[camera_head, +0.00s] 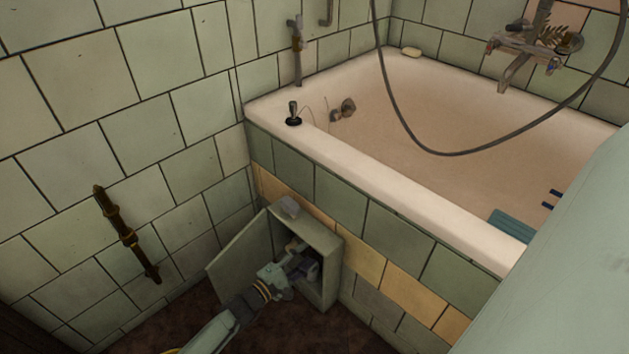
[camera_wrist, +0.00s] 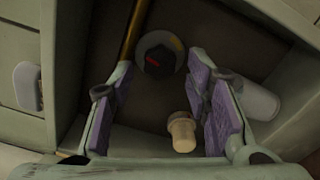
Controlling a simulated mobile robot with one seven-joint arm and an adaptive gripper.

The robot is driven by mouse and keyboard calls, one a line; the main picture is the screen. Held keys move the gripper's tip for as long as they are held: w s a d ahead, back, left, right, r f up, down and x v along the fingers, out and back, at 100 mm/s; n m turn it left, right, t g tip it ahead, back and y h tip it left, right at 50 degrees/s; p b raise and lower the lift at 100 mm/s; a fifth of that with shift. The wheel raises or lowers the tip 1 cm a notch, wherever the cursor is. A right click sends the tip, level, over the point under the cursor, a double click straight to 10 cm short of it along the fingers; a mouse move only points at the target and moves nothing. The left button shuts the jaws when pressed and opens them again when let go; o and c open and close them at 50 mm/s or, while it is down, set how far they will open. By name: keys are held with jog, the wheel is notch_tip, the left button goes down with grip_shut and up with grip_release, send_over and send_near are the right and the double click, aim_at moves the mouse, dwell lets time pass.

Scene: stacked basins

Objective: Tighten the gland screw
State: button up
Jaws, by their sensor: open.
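My gripper (camera_head: 303,257) reaches into a small open cabinet (camera_head: 331,262) in the tiled side of the bathtub. In the wrist view its two purple-padded fingers (camera_wrist: 159,92) are spread apart with nothing held between them. Beyond the fingertips is a round grey fitting (camera_wrist: 145,45) with a dark knob and a red mark. A brass-coloured rod (camera_wrist: 133,22) runs up beside it. A beige stepped plug-like piece (camera_wrist: 181,132) lies between the fingers, nearer the right one. A whitish cylinder (camera_wrist: 257,101) is behind the right finger. I cannot tell which piece is the gland screw.
The cabinet door (camera_head: 240,252) stands open to the left of my arm. The bathtub rim (camera_head: 385,180) runs above. A brown pipe (camera_head: 127,235) is on the left wall. Cabinet walls leave little room around my gripper.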

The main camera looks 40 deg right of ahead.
jog(key=shift+d, duration=0.1)
jog(key=shift+w+d+b, duration=0.1)
jog(key=shift+d+b, duration=0.4)
jog(key=shift+d, duration=0.65)
